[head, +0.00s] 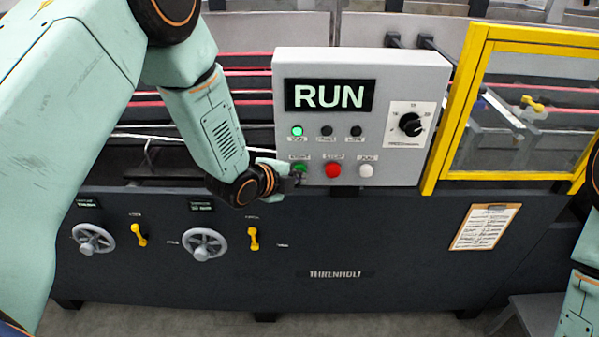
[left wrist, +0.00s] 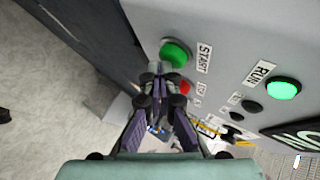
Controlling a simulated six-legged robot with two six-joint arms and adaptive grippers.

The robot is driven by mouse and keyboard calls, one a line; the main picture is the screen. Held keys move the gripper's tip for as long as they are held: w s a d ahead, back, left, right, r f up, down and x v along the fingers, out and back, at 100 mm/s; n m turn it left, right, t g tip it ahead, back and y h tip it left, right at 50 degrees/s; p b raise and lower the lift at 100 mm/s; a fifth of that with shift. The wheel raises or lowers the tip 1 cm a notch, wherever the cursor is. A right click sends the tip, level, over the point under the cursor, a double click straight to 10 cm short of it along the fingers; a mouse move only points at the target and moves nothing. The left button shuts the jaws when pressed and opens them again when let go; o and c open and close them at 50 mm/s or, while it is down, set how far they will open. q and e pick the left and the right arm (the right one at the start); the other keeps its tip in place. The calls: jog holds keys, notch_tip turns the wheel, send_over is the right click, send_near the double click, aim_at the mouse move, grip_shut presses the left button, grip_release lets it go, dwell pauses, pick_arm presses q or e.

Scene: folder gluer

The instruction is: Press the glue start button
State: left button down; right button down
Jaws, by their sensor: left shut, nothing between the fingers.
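The green start button (head: 300,167) is at the lower left of the grey control box, partly covered by my gripper in the head view. In the left wrist view the green button (left wrist: 175,52) sits beside a START label. My left gripper (head: 293,182) is shut and empty, just below and left of the button. In the left wrist view its fingertips (left wrist: 156,76) are close to the button; I cannot tell if they touch it. The display (head: 330,95) reads RUN and the green run lamp (head: 297,131) is lit. My right gripper is out of view.
A red stop button (head: 332,169) and a white button (head: 366,170) are to the right of the start button. A black knob (head: 411,124) is above. A yellow-framed guard (head: 453,115) stands at right. Handwheels (head: 205,244) and yellow levers (head: 253,238) are below.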

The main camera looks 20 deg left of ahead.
pick_arm(q)
jog(key=shift+s+d, duration=0.2)
jog(key=shift+s, duration=0.5)
jog(key=shift+s+d+p, duration=0.1)
jog(key=shift+s+d, duration=0.1)
jog(key=shift+s, duration=0.6)
jog(key=shift+s+d+p, duration=0.15)
jog(key=shift+s+d, duration=0.1)
jog(key=shift+s, duration=0.5)
jog(key=shift+s+d+p, duration=0.1)
jog(key=shift+s+d, duration=0.1)
jog(key=shift+s, duration=0.6)
